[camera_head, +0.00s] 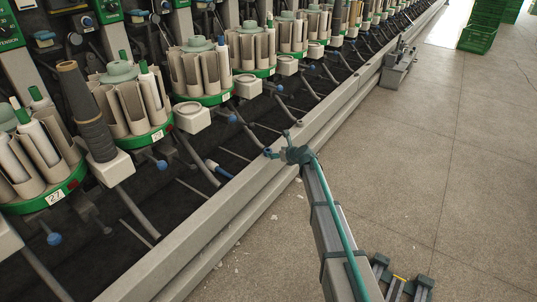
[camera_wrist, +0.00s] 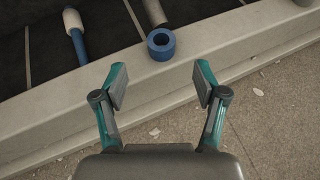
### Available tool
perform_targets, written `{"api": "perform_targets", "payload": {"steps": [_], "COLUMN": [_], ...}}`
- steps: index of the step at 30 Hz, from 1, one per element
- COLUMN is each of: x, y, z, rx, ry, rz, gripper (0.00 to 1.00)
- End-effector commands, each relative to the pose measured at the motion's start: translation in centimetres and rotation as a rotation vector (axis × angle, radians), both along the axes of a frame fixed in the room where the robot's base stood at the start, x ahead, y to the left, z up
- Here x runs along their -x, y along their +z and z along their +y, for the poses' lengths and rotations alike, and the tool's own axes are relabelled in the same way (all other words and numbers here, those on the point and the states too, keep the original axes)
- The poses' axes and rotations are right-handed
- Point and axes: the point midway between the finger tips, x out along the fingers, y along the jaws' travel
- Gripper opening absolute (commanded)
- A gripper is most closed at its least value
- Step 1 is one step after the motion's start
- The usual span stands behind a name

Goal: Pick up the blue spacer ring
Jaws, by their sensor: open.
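The blue spacer ring (camera_wrist: 161,44) lies on the pale rail at its inner edge in the wrist view, with its hole visible. A small blue spot just left of my gripper in the head view (camera_head: 268,152) appears to be the same ring. My gripper (camera_wrist: 161,84) is open and empty. Its two fingers point toward the ring, which sits beyond the fingertips and between their lines, apart from both. In the head view my gripper (camera_head: 290,155) is over the rail, small and partly hidden by my arm.
The long pale rail (camera_head: 225,195) runs along the machine's front. A blue-and-white tube (camera_head: 217,168) lies in the dark trough behind it. Bobbin carousels (camera_head: 130,100) stand in a row beyond.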

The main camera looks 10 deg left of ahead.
Motion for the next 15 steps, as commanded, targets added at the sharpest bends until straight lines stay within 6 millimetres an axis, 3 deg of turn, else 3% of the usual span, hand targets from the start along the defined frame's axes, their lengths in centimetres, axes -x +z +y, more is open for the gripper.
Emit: {"api": "perform_targets", "payload": {"steps": [6,15], "x": [-2.5,-3.8], "y": [-1.9,-2.8], "z": [1.8,2.9], "rx": [0.003,0.003], "ry": [0.001,0.002], "rz": [-0.001,-0.001], "gripper": [0.72,0.72]}}
